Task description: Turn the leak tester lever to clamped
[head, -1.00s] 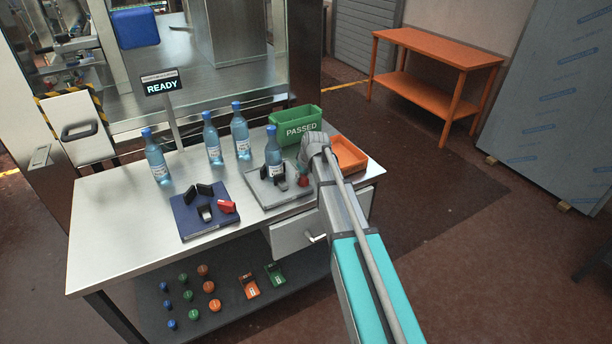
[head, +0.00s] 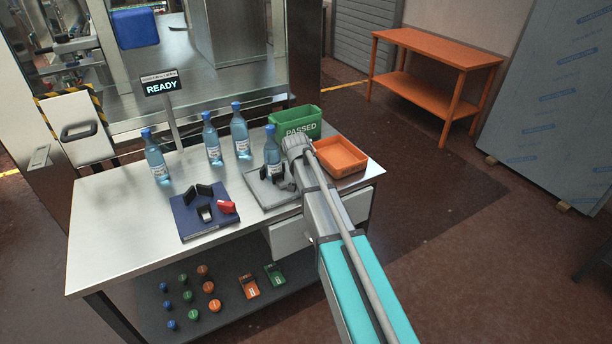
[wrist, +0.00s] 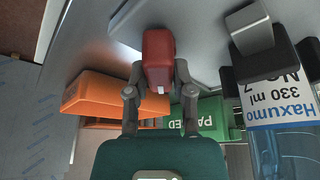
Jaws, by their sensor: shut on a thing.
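The red lever handle (wrist: 158,48) shows between the fingers of my gripper (wrist: 158,78) in the wrist view. My gripper is shut on it. The lever belongs to the grey-plated fixture (head: 262,197), where a blue-capped water bottle (head: 272,152) stands upright between black clamp pieces. The bottle's label shows at right in the wrist view (wrist: 278,105). In the head view my wrist (head: 296,148) hides the red handle and my fingertips. The sign (head: 161,86) above the table reads READY.
A blue-plated fixture (head: 190,222) with a red handle sits left on the table. Several bottles stand behind. A green PASSED bin (head: 299,124) and an orange tray (head: 340,153) stand close to my wrist. The table's left part (head: 120,235) is clear.

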